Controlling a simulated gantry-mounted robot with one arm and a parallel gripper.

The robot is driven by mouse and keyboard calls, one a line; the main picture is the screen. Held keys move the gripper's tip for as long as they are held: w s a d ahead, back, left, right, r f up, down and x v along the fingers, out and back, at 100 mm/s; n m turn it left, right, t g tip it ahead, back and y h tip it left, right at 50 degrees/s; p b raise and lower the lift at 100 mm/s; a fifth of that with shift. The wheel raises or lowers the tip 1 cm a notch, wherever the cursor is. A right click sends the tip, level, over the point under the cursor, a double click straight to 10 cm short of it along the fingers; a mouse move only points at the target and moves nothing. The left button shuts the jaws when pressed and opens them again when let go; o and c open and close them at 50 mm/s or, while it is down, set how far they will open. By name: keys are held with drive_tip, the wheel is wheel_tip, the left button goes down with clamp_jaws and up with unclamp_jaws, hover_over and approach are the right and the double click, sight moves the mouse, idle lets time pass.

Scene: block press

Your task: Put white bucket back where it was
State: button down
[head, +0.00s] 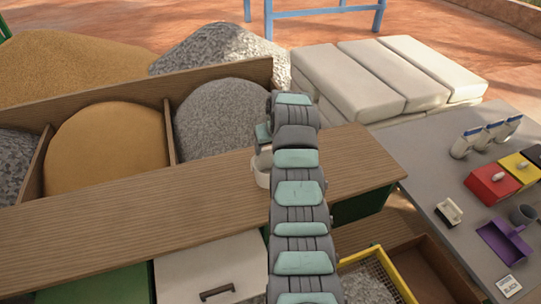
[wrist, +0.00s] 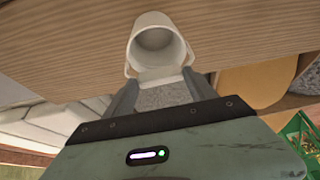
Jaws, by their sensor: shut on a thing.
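The white bucket (head: 262,170) shows at the left side of my arm in the head view, over the wooden ledge (head: 110,216). My arm hides much of it. In the wrist view the bucket (wrist: 157,25) has its open mouth towards the camera and looks empty. My gripper (wrist: 158,74) is shut on the bucket at its near side, with a finger on each side. I cannot tell whether the bucket rests on the ledge or hangs just above it.
Behind the ledge are bins of orange sand (head: 108,145) and grey gravel (head: 222,118). White sacks (head: 385,75) lie at the back right. A grey table (head: 420,165) at right holds red, yellow and black boxes, a purple dustpan (head: 503,241) and a brush. A yellow-framed sieve (head: 372,280) lies below. The ledge's left is clear.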

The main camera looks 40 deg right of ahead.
drive_tip(key=shift+f, duration=2.25)
drive_tip(key=shift+c, duration=1.4)
unclamp_jaws()
